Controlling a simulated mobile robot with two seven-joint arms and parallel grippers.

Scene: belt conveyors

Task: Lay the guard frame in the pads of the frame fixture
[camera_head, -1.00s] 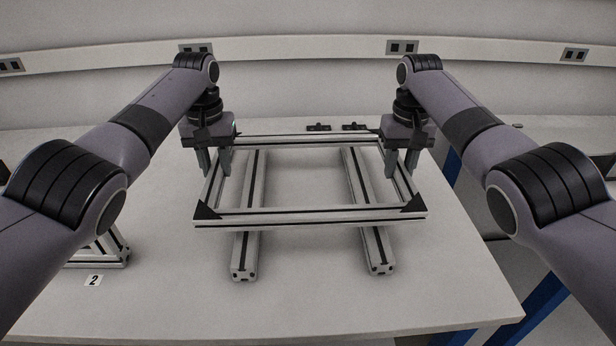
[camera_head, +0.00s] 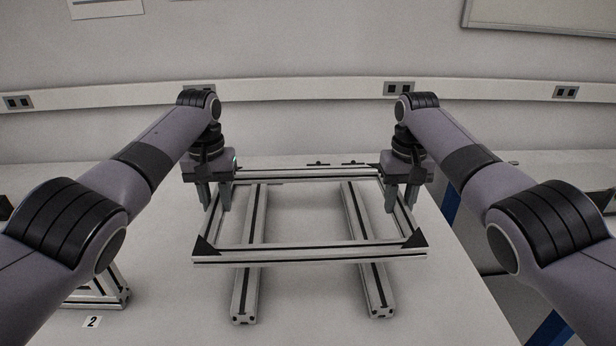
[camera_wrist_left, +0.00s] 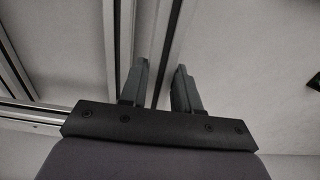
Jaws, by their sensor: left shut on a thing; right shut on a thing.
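The guard frame (camera_head: 310,251) is a rectangle of silver bars with black slots and black corner plates. It appears roughly level over two parallel rails; the gap below it is hard to judge. My left gripper (camera_head: 215,206) is shut on its left side bar, also seen between the fingers in the left wrist view (camera_wrist_left: 160,75). My right gripper (camera_head: 402,203) is shut on its right side bar. The two silver rails (camera_head: 246,285) run front to back on the table; I cannot tell whether they belong to the frame fixture. I make out no pads on them.
A silver bar structure (camera_head: 108,290) stands at the table's left, beside a label "2" (camera_head: 92,322). Small dark pieces (camera_head: 318,164) lie behind the frame. The white table (camera_head: 310,315) is clear in front. Its right edge lies beyond the right rail.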

